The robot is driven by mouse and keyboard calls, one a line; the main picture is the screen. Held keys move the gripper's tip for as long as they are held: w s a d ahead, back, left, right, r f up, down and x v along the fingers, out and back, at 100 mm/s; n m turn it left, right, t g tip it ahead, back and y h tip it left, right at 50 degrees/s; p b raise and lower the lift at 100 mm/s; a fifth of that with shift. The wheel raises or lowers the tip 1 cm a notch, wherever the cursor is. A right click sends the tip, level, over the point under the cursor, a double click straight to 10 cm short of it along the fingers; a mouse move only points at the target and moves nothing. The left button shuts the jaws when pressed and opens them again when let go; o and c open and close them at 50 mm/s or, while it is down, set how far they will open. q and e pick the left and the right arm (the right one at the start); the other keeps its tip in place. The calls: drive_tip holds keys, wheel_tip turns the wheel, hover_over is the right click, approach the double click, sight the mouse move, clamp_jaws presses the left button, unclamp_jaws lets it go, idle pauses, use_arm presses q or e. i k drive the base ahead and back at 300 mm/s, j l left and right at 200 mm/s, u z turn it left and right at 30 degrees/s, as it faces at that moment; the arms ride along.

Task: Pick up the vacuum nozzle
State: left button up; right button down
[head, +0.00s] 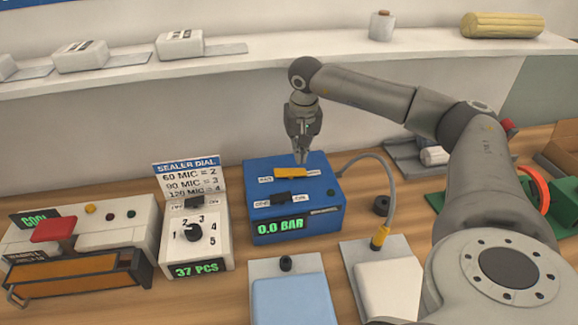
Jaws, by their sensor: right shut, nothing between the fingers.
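The vacuum nozzle (380,238) is a yellow tip at the end of a grey hose (390,185). It stands near the top edge of a white packet on a grey plate. The hose arcs from the right side of a blue box (325,222) whose display reads 0.0 BAR. My right gripper (301,160) is shut and empty, pointing down at the rear of the blue box, just behind its yellow lever (291,173). I cannot tell whether it touches the box. The nozzle is to its right and nearer to me. My left gripper is out of view.
A white sealer dial unit (222,245) and a sealer with a red handle (53,229) stand left. A blue packet (291,302) and the white packet (389,293) lie in front. A white shelf (270,62) runs behind. My right arm covers the right side.

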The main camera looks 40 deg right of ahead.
sight(381, 235)
drive_tip(key=k, duration=2)
